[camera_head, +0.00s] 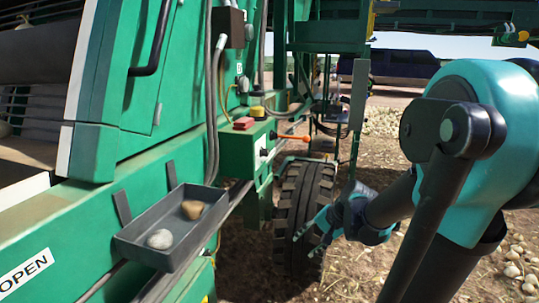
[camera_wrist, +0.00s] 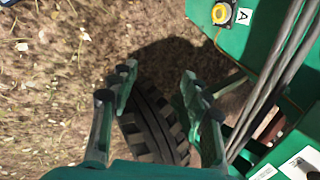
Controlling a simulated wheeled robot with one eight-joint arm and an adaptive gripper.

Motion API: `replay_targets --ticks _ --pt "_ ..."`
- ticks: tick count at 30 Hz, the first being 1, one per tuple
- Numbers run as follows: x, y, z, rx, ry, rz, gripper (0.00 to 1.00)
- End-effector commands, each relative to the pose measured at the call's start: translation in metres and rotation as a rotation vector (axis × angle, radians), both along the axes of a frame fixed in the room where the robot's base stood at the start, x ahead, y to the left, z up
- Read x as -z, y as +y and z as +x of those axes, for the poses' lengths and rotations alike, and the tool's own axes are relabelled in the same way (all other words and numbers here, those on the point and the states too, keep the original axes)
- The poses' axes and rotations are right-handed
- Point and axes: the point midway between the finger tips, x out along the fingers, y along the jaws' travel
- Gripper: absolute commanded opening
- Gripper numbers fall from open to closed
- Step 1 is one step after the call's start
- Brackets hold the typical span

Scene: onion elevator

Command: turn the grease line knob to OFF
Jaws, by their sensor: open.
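My gripper (camera_head: 313,236) hangs low beside the black tyre (camera_head: 303,205) in the head view. In the wrist view its fingers (camera_wrist: 158,92) are spread apart with nothing between them, and the tyre (camera_wrist: 155,125) lies behind them. I cannot make out for certain which part is the grease line knob. A green box (camera_head: 245,152) on the machine's side carries a black knob (camera_head: 264,153) and an orange-tipped lever (camera_head: 292,138), above and left of my gripper. The wrist view shows a yellow round control (camera_wrist: 221,13) beside a label "A" (camera_wrist: 243,16), away from my fingers.
A grey tray (camera_head: 150,248) with two roundish lumps is fixed to the green machine. Grey hoses (camera_wrist: 265,85) cross the right of the wrist view. White labels (camera_wrist: 300,166) show at its lower right. Bare soil with scattered onions lies right of the tyre.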

Motion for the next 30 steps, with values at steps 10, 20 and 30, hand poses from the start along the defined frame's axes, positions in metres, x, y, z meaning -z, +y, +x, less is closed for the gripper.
replay_targets --ticks 10,20,30 --pt "-0.119 0.006 0.136 0.381 0.366 0.791 0.47" --pt "-0.196 -0.044 0.197 0.429 0.628 1.225 0.47" --pt "-0.203 -0.020 0.208 0.422 0.654 1.256 0.47"
